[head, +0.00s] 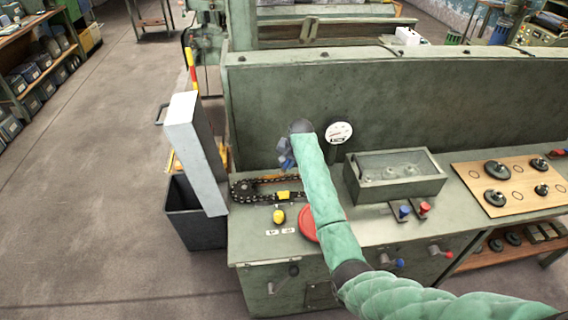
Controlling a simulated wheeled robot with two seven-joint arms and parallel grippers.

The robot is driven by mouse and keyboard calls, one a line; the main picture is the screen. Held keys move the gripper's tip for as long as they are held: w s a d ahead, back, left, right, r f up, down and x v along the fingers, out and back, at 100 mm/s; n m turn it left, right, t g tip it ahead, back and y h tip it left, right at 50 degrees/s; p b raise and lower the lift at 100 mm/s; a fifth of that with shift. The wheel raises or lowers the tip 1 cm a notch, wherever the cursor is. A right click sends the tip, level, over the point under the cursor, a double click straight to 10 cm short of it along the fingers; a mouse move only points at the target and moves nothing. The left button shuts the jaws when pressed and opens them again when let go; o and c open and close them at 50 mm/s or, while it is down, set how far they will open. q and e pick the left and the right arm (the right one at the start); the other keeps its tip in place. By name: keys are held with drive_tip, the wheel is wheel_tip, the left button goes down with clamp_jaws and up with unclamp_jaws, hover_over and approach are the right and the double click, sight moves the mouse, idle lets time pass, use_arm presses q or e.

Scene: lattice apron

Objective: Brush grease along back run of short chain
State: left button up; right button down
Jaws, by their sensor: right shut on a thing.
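The short chain (262,200) lies in a dark loop on the green bench top, left of my right arm. A dark sprocket (242,189) sits in its left end. Orange patches show along its back run, and a yellow block (283,195) is at its front run. The chain's right end is partly hidden by my green-sleeved right arm. My right gripper (287,156) is above and behind the back run, near the tall panel. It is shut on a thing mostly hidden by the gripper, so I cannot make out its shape. My left gripper is out of view.
A yellow knob (278,216) and a red disc (308,226) are in front of the chain. A round gauge (339,132) and a glass-topped box (395,185) stand to the right. A pale upright panel (196,150) and dark bin (195,225) border the left.

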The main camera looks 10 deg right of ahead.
drive_tip(key=shift+s+d+f, duration=0.1)
drive_tip(key=shift+d, duration=2.45)
drive_tip(key=shift+s+d+f, duration=0.1)
drive_tip(key=shift+d, duration=2.45)
drive_tip(key=shift+a, duration=0.1)
drive_tip(key=shift+w+a+f, duration=0.1)
drive_tip(key=shift+a, duration=2.55)
drive_tip(key=shift+w+a, duration=0.1)
drive_tip(key=shift+a, duration=2.55)
drive_tip(key=shift+a, duration=0.1)
drive_tip(key=a, duration=1)
drive_tip(key=shift+w+a, duration=0.15)
drive_tip(key=shift+w, duration=0.1)
